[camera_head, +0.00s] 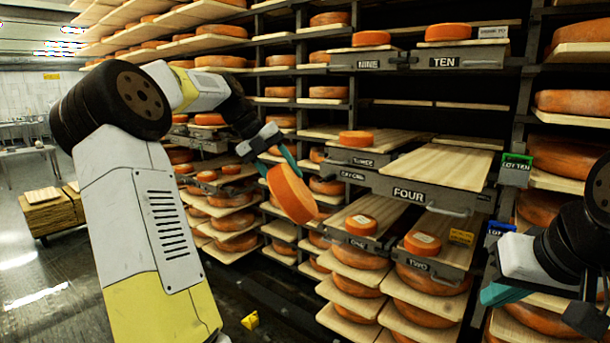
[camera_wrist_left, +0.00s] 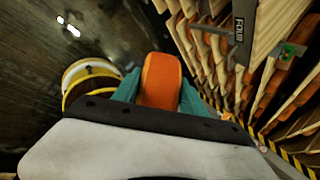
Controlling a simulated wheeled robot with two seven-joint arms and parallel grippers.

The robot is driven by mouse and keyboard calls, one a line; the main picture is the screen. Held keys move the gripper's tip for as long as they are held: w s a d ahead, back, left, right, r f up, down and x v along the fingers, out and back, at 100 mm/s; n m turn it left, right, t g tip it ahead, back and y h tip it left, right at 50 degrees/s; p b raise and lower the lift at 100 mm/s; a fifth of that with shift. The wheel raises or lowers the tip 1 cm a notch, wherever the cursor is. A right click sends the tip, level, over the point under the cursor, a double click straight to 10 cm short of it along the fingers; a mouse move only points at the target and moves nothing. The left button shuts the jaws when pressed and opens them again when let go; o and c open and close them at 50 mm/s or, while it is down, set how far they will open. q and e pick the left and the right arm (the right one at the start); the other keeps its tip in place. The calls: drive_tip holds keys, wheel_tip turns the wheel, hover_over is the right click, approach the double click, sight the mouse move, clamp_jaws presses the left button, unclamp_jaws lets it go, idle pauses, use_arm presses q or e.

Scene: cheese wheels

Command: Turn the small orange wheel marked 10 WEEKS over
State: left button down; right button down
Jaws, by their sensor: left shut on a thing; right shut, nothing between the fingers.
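My left gripper (camera_head: 277,164) is shut on a small orange wheel (camera_head: 291,194) and holds it tilted in the air in front of the shelves. The wheel also shows between the teal fingers in the left wrist view (camera_wrist_left: 160,82). No label can be read on the visible side of it. My right gripper (camera_head: 506,293) is shut and empty at the right edge, partly cut off. Small orange wheels with pale labels sit on the boards ONE (camera_head: 361,224) and TWO (camera_head: 422,243). Their print is too small to read.
The wide board marked FOUR (camera_head: 440,165) is bare. A small wheel (camera_head: 356,139) sits on the board behind it, and others stand on the TEN shelf (camera_head: 447,60). Racks of large wheels fill the back and right. A wooden pallet stack (camera_head: 48,213) stands on the floor at left.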

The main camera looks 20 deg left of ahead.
use_arm(q)
drive_tip(key=h, duration=0.1)
drive_tip(key=t+h, duration=0.1)
drive_tip(key=h, duration=0.1)
drive_tip(key=a+f+h, duration=0.1)
drive_tip(key=h, duration=0.1)
drive_tip(key=shift+s+t, duration=0.25)
drive_tip(key=shift+t, duration=0.15)
drive_tip(key=shift+a+f+t+h, duration=0.1)
drive_tip(key=shift+f+t+h, duration=0.2)
drive_tip(key=shift+h, duration=0.6)
drive_tip(key=shift+a+f+t+h, duration=0.1)
drive_tip(key=shift+f+t+h, duration=0.25)
drive_tip(key=shift+h, duration=0.55)
drive_tip(key=shift+a+f+t+h, duration=0.1)
drive_tip(key=shift+f+t+h, duration=0.2)
drive_tip(key=shift+h, duration=0.6)
